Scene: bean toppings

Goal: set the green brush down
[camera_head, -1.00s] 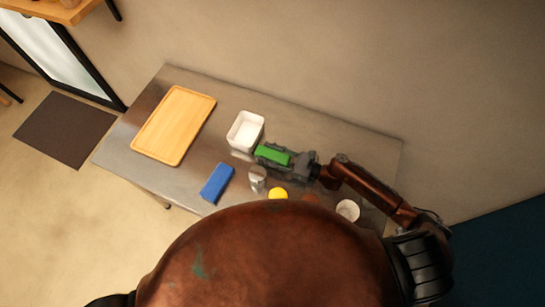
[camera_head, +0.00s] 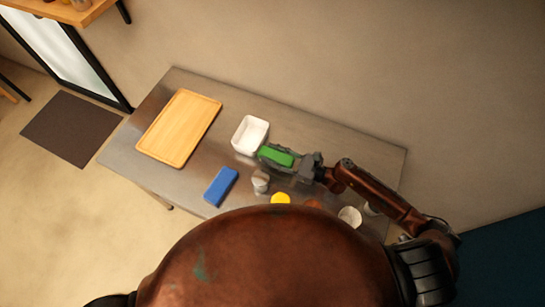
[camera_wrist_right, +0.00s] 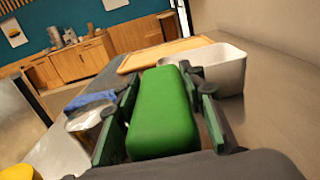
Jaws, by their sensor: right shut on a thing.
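The green brush (camera_head: 276,155) is a rounded green block. My right gripper (camera_head: 268,157) is shut on it, with a finger on each side, over the steel table (camera_head: 320,140) just right of the white container. In the right wrist view the brush (camera_wrist_right: 163,112) fills the space between the gripper's fingers (camera_wrist_right: 162,100). I cannot tell whether its underside touches the table. My left gripper does not show in either view.
The white container (camera_head: 251,135) stands by the brush's left end. A wooden board (camera_head: 179,128), a blue block (camera_head: 221,186), a metal can (camera_head: 260,182), a yellow item (camera_head: 280,198) and a white cup (camera_head: 350,216) are on the table. The table's back right is clear.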

